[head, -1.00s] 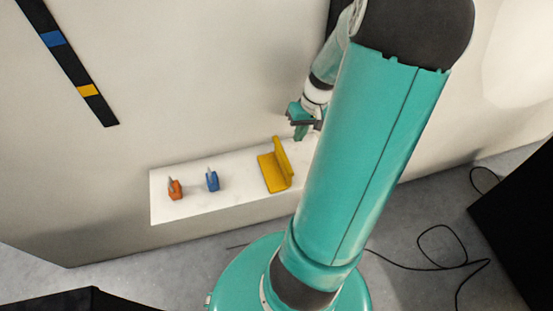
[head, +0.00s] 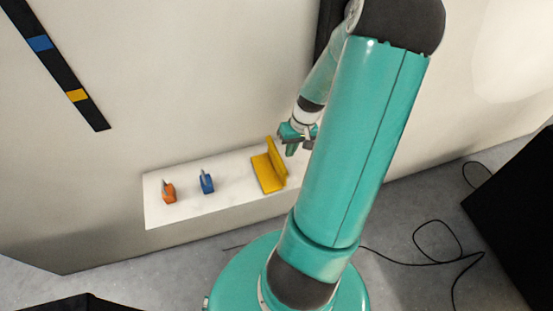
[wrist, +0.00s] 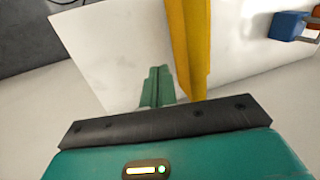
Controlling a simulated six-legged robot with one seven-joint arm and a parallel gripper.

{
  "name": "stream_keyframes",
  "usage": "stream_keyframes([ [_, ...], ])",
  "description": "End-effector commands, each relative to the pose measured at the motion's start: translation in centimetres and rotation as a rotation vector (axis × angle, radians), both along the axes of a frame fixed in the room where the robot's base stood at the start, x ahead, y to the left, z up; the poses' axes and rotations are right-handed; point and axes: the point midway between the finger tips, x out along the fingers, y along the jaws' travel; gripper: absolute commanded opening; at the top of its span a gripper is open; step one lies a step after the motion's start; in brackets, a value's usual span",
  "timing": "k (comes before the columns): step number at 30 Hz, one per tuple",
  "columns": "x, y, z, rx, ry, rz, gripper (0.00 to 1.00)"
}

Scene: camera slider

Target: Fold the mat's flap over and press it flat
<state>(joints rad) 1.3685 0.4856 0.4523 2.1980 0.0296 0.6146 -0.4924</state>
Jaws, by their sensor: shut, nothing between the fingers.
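The yellow mat (head: 265,178) lies on the white shelf, with its flap (head: 277,159) standing up along its right side. In the wrist view the flap (wrist: 190,45) shows as a tall yellow strip just right of the fingers. My gripper (head: 291,150) is beside the flap, on its right, near the flap's upper end. In the wrist view my gripper's green fingers (wrist: 158,85) are together with nothing between them. A narrow gap seems to show between fingers and flap; contact cannot be told. The mat's flat part is mostly hidden behind the flap in the wrist view.
The white shelf (head: 230,203) also carries a blue clip-like object (head: 206,183) and an orange one (head: 168,193), both left of the mat. A dark strip with blue and yellow patches (head: 60,65) is on the wall. Black cable (head: 440,258) lies on the floor at right.

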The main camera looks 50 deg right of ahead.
Motion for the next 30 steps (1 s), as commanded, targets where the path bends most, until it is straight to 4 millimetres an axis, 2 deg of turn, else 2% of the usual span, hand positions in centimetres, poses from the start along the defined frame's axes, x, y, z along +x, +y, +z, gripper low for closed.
stream_keyframes([
  [8, 0.0, 0.1, 0.0, 0.000, 0.000, 0.000, 0.00],
  [23, 1.7, 3.3, -0.1, 0.000, 0.001, 0.001, 0.00],
  [30, 1.9, 3.5, -0.2, 0.000, 0.000, -0.001, 0.00],
])
